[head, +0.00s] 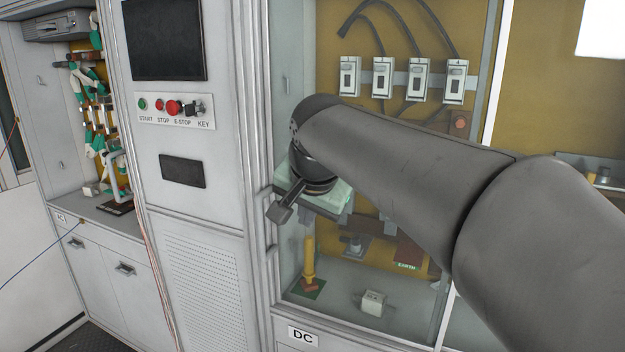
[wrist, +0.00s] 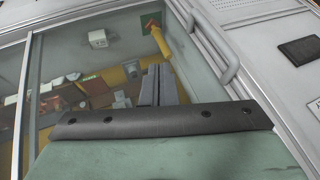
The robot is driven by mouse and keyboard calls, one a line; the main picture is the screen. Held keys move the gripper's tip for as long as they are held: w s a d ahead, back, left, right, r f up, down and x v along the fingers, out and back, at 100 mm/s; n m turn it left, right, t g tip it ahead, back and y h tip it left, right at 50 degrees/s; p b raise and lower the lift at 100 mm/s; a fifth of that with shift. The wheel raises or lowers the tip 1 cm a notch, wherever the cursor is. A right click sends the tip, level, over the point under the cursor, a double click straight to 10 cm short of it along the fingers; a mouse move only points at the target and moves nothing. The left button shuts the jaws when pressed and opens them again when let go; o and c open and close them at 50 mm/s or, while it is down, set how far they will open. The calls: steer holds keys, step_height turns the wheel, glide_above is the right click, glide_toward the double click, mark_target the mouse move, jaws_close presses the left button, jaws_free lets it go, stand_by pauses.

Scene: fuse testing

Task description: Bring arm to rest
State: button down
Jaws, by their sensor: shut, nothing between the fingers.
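My grey arm (head: 400,170) reaches in from the right across the DC cabinet (head: 303,336). My gripper (head: 279,214) is at the left side of the cabinet's glass front, close to the upright door handle (head: 271,240). In the wrist view, my gripper (wrist: 158,72) has its two grey fingers together and empty. The handle (wrist: 214,45) is to the right of the fingers there, with no clear contact. The glass front is behind the fingers. Part of the cabinet's interior is hidden by my arm.
Behind the glass are a yellow post (head: 309,258), a white block (head: 373,302) and several fuse holders (head: 383,78). A control panel with START, STOP, E-STOP and KEY (head: 175,109) is left of my gripper. The open AC bay (head: 100,130) is at far left.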

steer(key=s+d+f+n+g, duration=0.2)
steer(key=s+d+f+g, duration=0.1)
steer(key=s+d+f, duration=0.5)
steer(key=s+d+f+n+g+h, duration=0.1)
steer(key=s+d+f+n+g, duration=0.1)
steer(key=s+d+f, duration=0.7)
steer(key=s+f, duration=0.6)
steer(key=f, duration=0.3)
steer(key=shift+s+d+n+g+h, duration=0.15)
steer(key=shift+d+n+g+h, duration=0.15)
steer(key=shift+g, duration=0.1)
stand_by(0.5)
